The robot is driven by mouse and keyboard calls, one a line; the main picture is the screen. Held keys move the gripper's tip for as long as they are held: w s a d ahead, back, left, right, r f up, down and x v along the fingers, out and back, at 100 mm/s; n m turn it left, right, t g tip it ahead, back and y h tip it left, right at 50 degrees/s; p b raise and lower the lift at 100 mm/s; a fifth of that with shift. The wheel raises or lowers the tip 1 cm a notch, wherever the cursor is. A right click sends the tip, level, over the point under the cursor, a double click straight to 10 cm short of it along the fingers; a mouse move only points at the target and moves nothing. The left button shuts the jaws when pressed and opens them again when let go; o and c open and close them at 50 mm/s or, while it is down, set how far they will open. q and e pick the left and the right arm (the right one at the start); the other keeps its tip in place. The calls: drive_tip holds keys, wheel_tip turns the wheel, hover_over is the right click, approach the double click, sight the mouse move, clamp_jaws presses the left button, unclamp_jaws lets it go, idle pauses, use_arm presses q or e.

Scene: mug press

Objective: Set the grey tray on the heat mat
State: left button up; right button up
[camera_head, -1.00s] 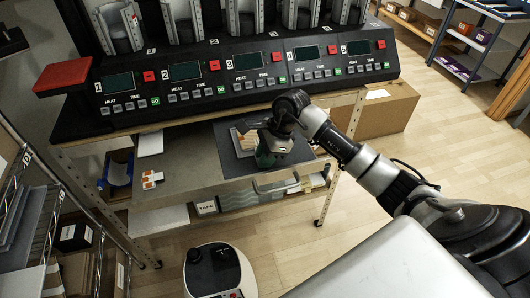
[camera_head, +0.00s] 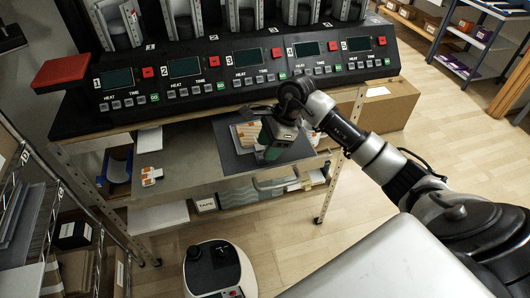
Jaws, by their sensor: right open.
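The grey tray (camera_head: 236,139) lies over the dark heat mat (camera_head: 229,160) on the shelf below the press panel. A light wooden piece (camera_head: 248,132) shows on the tray. My right gripper (camera_head: 268,151) is open, with a green part at its fingers, just above the right side of the tray and mat. It hides the tray's right part, so I cannot tell whether the fingers touch the tray. My left gripper is out of view.
The press bank with numbered panels (camera_head: 240,78) stands behind and above the shelf (camera_head: 180,177). Small orange-and-white packets (camera_head: 150,175) lie at the shelf's left. A cardboard box (camera_head: 385,108) is at the right, and a round-topped device (camera_head: 215,268) stands in front.

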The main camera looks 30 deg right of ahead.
drive_tip(key=w+b+v, duration=0.1)
drive_tip(key=v, duration=0.8)
drive_tip(key=shift+s+r+b, duration=0.15)
drive_tip(key=shift+s+b, duration=0.15)
drive_tip(key=shift+s, duration=0.2)
